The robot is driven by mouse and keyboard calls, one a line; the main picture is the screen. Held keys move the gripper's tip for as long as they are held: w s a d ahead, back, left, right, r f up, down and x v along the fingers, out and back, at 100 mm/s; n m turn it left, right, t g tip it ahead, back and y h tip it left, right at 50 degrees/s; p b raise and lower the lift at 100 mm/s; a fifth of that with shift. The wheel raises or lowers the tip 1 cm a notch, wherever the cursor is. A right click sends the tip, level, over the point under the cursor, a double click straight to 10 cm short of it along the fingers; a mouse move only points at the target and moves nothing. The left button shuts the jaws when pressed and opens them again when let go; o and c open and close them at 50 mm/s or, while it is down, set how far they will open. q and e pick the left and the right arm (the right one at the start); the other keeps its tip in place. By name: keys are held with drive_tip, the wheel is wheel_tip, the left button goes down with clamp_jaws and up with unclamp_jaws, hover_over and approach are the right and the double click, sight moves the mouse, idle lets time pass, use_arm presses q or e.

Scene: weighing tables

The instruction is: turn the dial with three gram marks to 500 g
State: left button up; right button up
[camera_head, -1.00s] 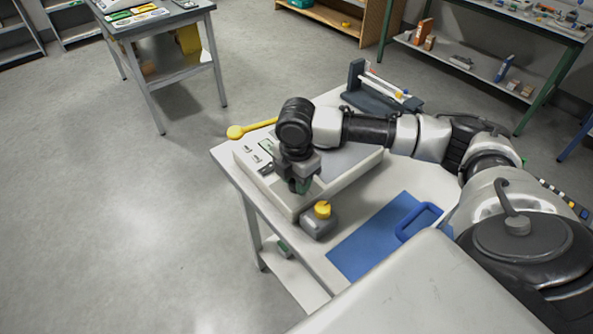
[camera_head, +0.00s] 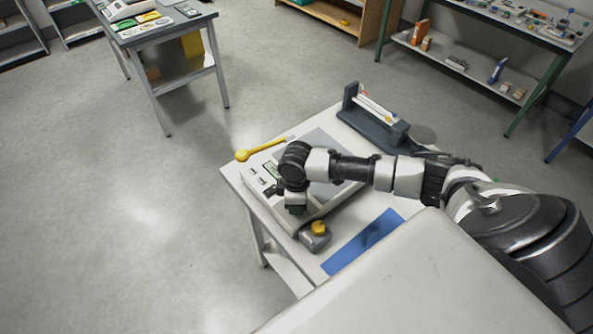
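A grey box with a yellow knob (camera_head: 318,228) stands at the front corner of the weighing table (camera_head: 236,183), beside the scale (camera_head: 330,201). Any gram marks are too small to read, so I cannot tell its setting. My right gripper (camera_head: 296,210) points down over the scale's front left part, just left of and behind the knob, and looks apart from it. Its dark green fingertips are seen from above, and I cannot tell whether they are open or shut. It hides part of the scale's panel, whose small display and buttons show at the left. My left gripper is not in view.
A dark rack (camera_head: 375,120) with thin rods stands at the table's back. A blue mat (camera_head: 345,256) lies right of the knob. Another table (camera_head: 160,32) stands far left; open floor lies between.

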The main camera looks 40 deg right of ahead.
drive_tip(key=shift+m+p, duration=0.5)
drive_tip(key=o, duration=0.9)
drive_tip(key=shift+r, duration=0.1)
wheel_tip(320, 180, up, 11)
drive_tip(key=shift+f+b, duration=0.2)
drive_tip(key=shift+b, duration=0.6)
